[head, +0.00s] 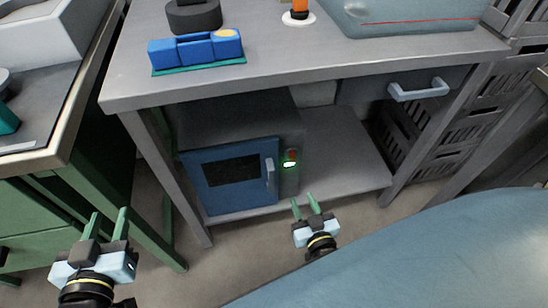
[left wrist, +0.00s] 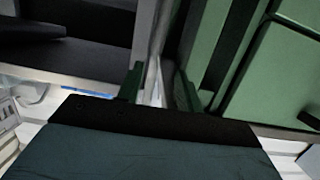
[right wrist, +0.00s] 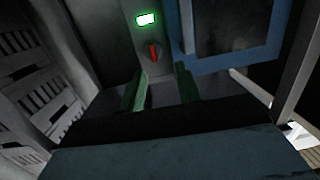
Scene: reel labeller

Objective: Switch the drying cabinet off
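The drying cabinet (head: 235,178) stands on the shelf under the grey bench, with a shut blue door, dark window and grey handle (head: 270,174). Its narrow side panel carries a lit green indicator (head: 290,164) and a small red switch (head: 292,154). In the right wrist view, the lit indicator (right wrist: 146,19) and the roughly upright red switch (right wrist: 154,52) lie just beyond my right gripper (right wrist: 160,74). My right gripper (head: 305,201) is open and empty, in front of the panel and apart from it. My left gripper (head: 109,212) is open and empty at lower left, away from the cabinet.
The bench top (head: 290,66) overhangs the cabinet, and a drawer handle (head: 418,89) sticks out at right. The shelf right of the cabinet (head: 340,160) is bare. A green cabinet (head: 40,215) stands at left, dark slatted crates (head: 465,130) at right.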

